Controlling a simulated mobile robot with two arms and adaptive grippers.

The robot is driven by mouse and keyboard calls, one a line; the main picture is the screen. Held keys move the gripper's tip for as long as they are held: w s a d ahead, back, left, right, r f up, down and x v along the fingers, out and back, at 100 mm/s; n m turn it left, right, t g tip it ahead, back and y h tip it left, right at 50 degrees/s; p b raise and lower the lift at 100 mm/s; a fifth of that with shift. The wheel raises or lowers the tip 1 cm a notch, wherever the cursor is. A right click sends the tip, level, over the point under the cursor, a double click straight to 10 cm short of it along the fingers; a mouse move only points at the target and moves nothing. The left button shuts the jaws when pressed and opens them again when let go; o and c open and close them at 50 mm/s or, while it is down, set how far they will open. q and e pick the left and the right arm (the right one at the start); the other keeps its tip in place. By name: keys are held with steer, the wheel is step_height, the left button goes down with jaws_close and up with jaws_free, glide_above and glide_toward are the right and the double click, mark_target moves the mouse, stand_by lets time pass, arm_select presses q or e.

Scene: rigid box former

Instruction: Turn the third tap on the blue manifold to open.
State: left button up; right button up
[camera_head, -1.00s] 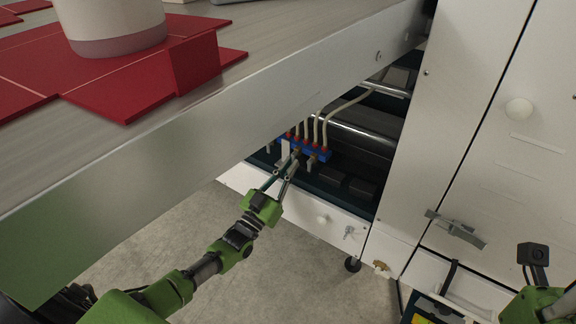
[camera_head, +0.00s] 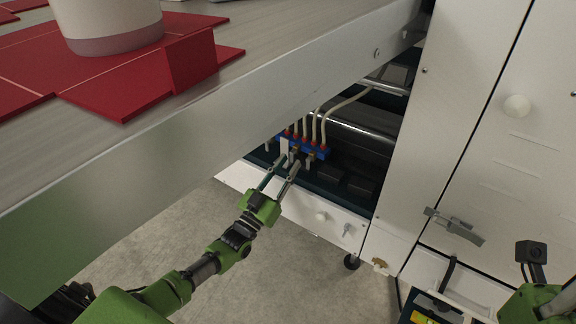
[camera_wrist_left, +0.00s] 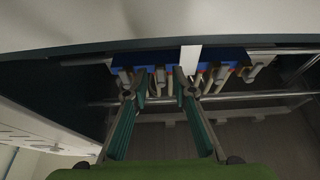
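The blue manifold (camera_head: 319,153) sits inside the open machine bay under the table edge, with pale hoses rising from red fittings. In the left wrist view the manifold (camera_wrist_left: 150,61) spans the top with several metal taps below it. My left gripper (camera_head: 290,163) is open at the manifold's front; its fingers are apart in the left wrist view (camera_wrist_left: 159,91). One tap (camera_wrist_left: 160,76) shows between the fingertips, and I see no grip on it. Contact with the taps and their open or shut positions cannot be told. My right gripper's fingers are out of view.
Rollers (camera_head: 362,139) lie behind the manifold, and a white lower panel (camera_head: 305,207) runs below. White cabinet doors (camera_head: 490,170) stand to the right. A white tag (camera_wrist_left: 191,60) hangs in front of the manifold.

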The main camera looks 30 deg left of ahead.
arm_select(q)
steer(key=v, duration=1.1)
steer(key=shift+s, duration=0.2)
steer(key=shift+f, duration=0.15)
steer(key=shift+d, duration=0.1)
